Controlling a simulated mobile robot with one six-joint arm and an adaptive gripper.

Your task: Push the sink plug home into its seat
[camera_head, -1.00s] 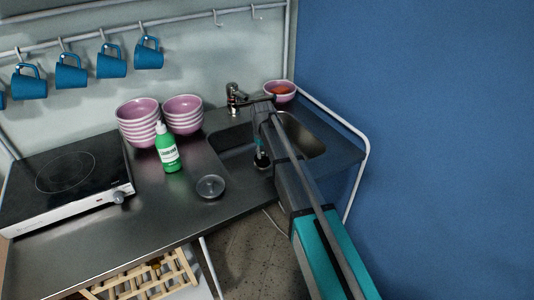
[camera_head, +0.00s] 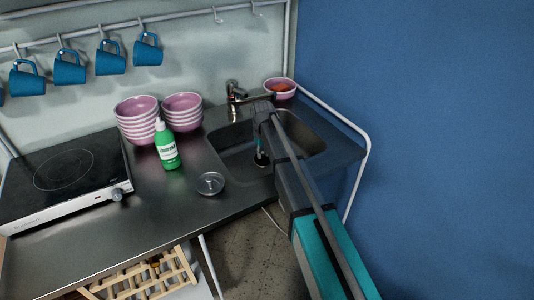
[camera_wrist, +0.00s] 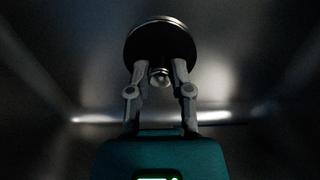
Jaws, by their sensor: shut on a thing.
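The sink basin (camera_head: 298,134) is in the right part of the head view, and my arm reaches across it. My gripper (camera_head: 261,157) is down inside the basin, small and partly dark there. In the wrist view my gripper (camera_wrist: 160,70) has its fingers closed in on the sink plug (camera_wrist: 160,43), a dark round disc with a bright metal rim. A small shiny knob (camera_wrist: 160,79) shows between the fingers. The seat is hidden, and I cannot tell whether the plug touches the basin floor.
A faucet (camera_head: 236,97) stands behind the basin, its spout over it close to my arm. A pink bowl (camera_head: 280,88) sits at the back corner. A green bottle (camera_head: 168,148), stacked bowls (camera_head: 138,120) and a round metal dish (camera_head: 210,184) stand left of the basin.

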